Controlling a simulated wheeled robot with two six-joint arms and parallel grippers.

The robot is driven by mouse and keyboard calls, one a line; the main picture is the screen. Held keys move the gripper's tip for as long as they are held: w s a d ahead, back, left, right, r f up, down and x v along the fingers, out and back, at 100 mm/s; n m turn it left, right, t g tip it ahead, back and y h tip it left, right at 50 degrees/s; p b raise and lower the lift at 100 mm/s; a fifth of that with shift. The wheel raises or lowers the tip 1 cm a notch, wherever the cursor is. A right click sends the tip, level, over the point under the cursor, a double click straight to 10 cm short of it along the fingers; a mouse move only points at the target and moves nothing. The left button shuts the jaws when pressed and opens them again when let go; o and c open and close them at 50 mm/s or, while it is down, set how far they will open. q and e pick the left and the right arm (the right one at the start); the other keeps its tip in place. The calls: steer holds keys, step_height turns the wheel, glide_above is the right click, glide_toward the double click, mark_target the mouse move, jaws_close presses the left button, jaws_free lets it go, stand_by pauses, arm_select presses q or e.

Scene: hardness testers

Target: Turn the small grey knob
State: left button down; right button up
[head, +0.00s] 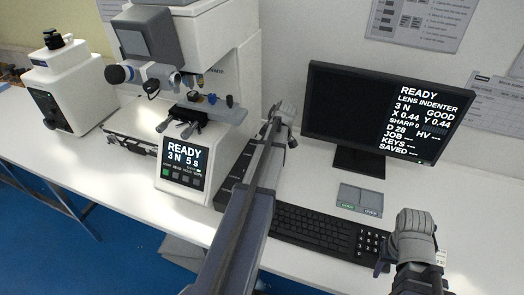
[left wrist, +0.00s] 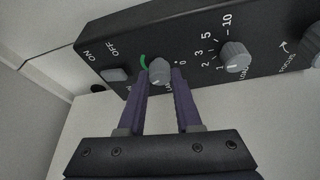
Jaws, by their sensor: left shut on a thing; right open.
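The small grey knob (left wrist: 159,71) is in the left wrist view, on a black panel, with a green arc and a "0" beside it. A white line marks its face. My left gripper (left wrist: 159,82) has one finger on each side of the knob and is shut on it. In the head view my left arm reaches to the right side of the white tester (head: 215,60); its gripper and the knob are hidden there. My right gripper (head: 384,262) is open and empty, low at the right by the keyboard's end; its fingers show poorly.
A larger grey load knob (left wrist: 235,56) and a switch (left wrist: 116,74) flank the small knob. A focus knob (left wrist: 313,40) is at the right edge. The monitor (head: 345,100) and keyboard (head: 315,232) stand right of my left arm. Another white tester (head: 70,85) stands at the left.

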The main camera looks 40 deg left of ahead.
arm_select(q)
steer(key=shift+s+m+t, duration=0.2)
steer(key=shift+m+t, duration=0.1)
steer(key=shift+m, duration=0.5)
steer(key=shift+m+t, duration=0.6)
steer(key=shift+m, duration=1)
steer(key=c, duration=0.6)
jaws_free()
steer(key=shift+r, duration=0.1)
steer(key=p+v, duration=0.7)
steer(key=shift+r, duration=0.25)
